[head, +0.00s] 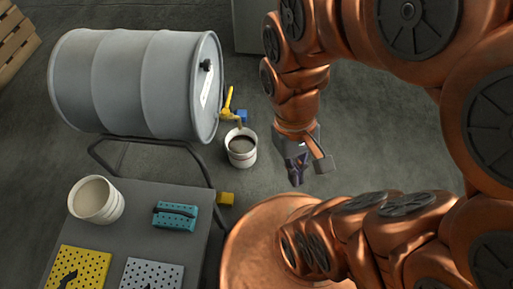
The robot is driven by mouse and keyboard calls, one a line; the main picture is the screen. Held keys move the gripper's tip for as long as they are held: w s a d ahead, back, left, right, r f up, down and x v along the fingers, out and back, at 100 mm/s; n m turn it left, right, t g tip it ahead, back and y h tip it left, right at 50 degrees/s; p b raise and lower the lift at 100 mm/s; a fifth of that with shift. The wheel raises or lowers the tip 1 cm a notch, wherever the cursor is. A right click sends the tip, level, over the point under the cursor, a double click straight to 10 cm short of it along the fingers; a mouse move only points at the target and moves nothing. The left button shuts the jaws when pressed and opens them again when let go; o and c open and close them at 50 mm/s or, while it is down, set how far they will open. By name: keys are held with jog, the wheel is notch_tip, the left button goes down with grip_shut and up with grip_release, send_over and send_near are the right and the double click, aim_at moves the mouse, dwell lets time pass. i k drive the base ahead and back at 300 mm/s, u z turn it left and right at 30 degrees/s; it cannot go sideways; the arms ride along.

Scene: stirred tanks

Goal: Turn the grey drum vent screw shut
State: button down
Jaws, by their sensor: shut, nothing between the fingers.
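The grey drum (135,84) lies on its side on a dark tube cradle at the upper left, its flat end facing right. A small black vent screw (206,65) sits high on that end, above a white label. A yellow tap (229,103) is low on the same end. My gripper (296,183) hangs to the right of the drum, fingers pointing down, shut and empty. It is well apart from the drum and the screw. How far the screw is turned cannot be told.
A white bucket (241,153) with dark content stands on the floor below the tap. A grey table (142,222) at the lower left holds a white tub (96,200), a teal block (175,217) and perforated plates. A pallet (15,37) is at the far left. Floor between drum and gripper is mostly clear.

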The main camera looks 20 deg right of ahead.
aim_at(206, 65)
jog(key=z, duration=0.05)
jog(key=k, duration=1.35)
jog(key=u, duration=1.2)
